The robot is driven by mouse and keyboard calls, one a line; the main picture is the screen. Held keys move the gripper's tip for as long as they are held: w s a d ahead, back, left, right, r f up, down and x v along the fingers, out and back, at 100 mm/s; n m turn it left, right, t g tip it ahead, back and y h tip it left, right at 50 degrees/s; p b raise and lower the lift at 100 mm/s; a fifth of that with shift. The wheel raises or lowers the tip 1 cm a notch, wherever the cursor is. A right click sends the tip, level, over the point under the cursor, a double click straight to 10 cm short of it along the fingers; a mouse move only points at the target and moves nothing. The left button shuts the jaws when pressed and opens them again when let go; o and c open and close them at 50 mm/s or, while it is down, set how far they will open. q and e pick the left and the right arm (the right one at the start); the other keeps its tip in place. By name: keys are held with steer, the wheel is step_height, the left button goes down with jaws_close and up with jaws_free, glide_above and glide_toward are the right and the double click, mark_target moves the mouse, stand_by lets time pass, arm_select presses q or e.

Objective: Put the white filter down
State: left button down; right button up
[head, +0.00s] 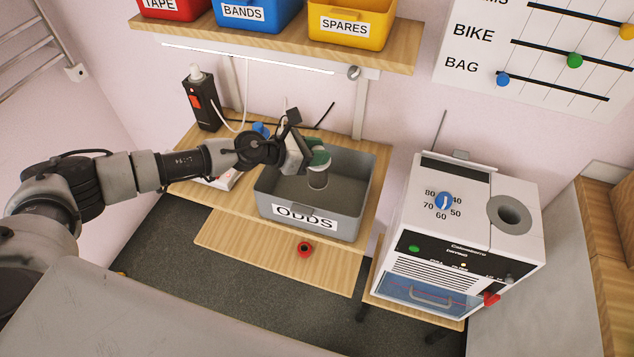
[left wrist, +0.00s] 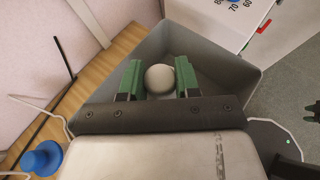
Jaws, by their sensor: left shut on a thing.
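My left gripper (head: 318,160) is over the grey bin labelled ODDS (head: 268,192), its green fingertips pointing down into it. It is shut on the white filter, a short pale cylinder (head: 318,180) that hangs below the fingertips. In the left wrist view the filter (left wrist: 160,79) shows as a white rounded end between the two green fingers, with the bin's grey walls (left wrist: 228,78) around it. I cannot tell whether the filter touches the bin floor.
A white machine with a blue dial (head: 444,201) stands right of the bin. A red ring-like thing (head: 305,249) lies on the lower board (head: 225,243). A black device (head: 200,105) and a blue knob (left wrist: 42,159) are near the bin. A shelf (head: 290,47) with labelled bins is above.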

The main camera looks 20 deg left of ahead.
mark_target(317, 171)
arm_select(q)
step_height(317, 171, down, 7)
steer(key=shift+r+b, duration=0.15)
steer(key=shift+b, duration=0.55)
steer(key=shift+f, duration=0.2)
steer(key=c, duration=0.8)
jaws_free()
